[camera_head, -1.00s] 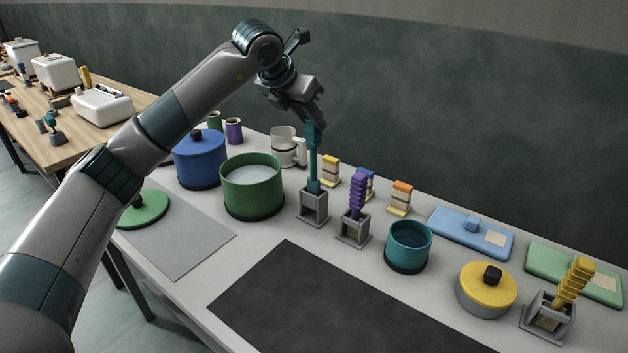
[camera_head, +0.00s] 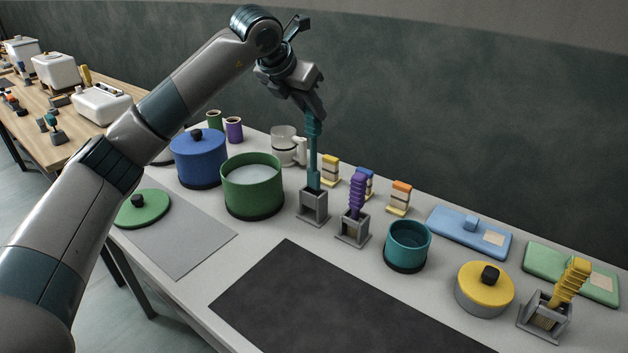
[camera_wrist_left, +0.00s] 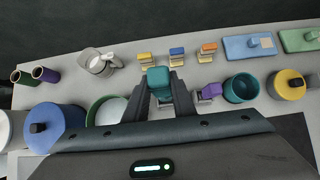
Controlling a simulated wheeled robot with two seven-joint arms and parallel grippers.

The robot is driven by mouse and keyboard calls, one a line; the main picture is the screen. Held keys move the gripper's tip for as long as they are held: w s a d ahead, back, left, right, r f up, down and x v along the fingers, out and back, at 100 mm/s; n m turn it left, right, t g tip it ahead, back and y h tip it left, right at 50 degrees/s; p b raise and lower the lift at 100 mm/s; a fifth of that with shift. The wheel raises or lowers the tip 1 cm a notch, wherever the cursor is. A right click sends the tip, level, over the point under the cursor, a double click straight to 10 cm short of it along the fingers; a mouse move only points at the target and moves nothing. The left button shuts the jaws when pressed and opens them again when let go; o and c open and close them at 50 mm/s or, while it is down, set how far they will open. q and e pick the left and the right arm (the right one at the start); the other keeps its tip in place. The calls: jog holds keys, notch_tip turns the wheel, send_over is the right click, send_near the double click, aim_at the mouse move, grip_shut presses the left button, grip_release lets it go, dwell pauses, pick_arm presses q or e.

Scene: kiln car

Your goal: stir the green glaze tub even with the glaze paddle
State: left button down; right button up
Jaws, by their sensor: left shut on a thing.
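The green glaze tub (camera_head: 252,196) stands open on the table, with pale, smooth-looking contents (camera_head: 252,176). It is partly hidden by my gripper body in the left wrist view (camera_wrist_left: 95,112). Its likely lid, a green disc with a dark knob (camera_head: 142,210), lies to its left. My left gripper (camera_head: 313,110) is shut on the handle of a teal paddle (camera_head: 313,160). The paddle is upright, its lower end in or just at the mouth of a grey stand (camera_head: 313,208) right of the tub. The handle top (camera_wrist_left: 158,78) shows between the fingers. My right gripper is out of view.
A blue lidded pot (camera_head: 198,160) stands left of the tub, and a white mug (camera_head: 283,148) behind it. A purple paddle in a stand (camera_head: 355,200) and a teal pot (camera_head: 407,248) are to the right. A dark mat (camera_head: 330,305) in front is clear.

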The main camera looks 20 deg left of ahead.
pick_arm(q)
jog(key=shift+r, duration=0.2)
jog(key=shift+r+p, duration=0.8)
jog(key=shift+r, duration=0.75)
dwell(0.9)
jog(key=shift+r, duration=0.1)
